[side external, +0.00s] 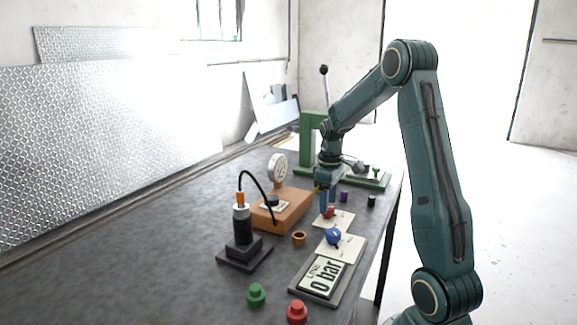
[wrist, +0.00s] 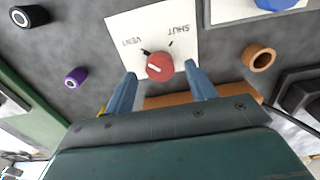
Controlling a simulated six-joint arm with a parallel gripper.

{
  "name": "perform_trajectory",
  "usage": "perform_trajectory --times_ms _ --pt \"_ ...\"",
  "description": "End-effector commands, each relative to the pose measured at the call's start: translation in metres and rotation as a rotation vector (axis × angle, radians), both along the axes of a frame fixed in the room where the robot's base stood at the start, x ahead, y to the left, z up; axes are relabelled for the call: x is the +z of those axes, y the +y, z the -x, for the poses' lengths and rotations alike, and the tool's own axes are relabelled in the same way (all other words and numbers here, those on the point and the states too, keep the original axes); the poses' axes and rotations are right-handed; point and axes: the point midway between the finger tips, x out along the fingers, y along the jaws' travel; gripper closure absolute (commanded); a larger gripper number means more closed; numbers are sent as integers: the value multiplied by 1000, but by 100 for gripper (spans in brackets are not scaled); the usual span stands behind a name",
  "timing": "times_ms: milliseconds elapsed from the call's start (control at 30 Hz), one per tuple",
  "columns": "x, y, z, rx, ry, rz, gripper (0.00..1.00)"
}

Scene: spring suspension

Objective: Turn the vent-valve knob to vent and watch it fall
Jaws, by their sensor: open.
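The vent-valve knob (wrist: 160,67) is red with a pale pointer line and sits on a white plate (wrist: 125,28) marked VENT and SHUT. The lettering appears upside down in the wrist view. The knob also shows in the side view (side external: 329,212), just below my gripper. My gripper (wrist: 162,78) is open, with one blue finger on each side of the knob. A gap shows between each finger and the knob; I cannot tell how high the fingertips are above the plate. A readout (side external: 323,276) shows "LINE 0 bar".
A round gauge (side external: 278,167) stands by an orange block (side external: 290,208). A black cylinder (side external: 241,226) with a hose stands on a dark base. A blue knob (side external: 334,237), an orange ring (wrist: 259,58), a purple piece (wrist: 76,77) and a black piece (wrist: 29,16) are nearby.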

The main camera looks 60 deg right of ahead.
Motion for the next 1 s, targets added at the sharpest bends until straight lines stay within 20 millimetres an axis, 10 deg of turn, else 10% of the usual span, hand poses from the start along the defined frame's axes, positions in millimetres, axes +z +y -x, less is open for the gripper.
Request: perform_trajectory --times_ms 600,1000 --pt "98 0 0 1 -4 3 45" --pt "122 0 0 1 -2 1 45"
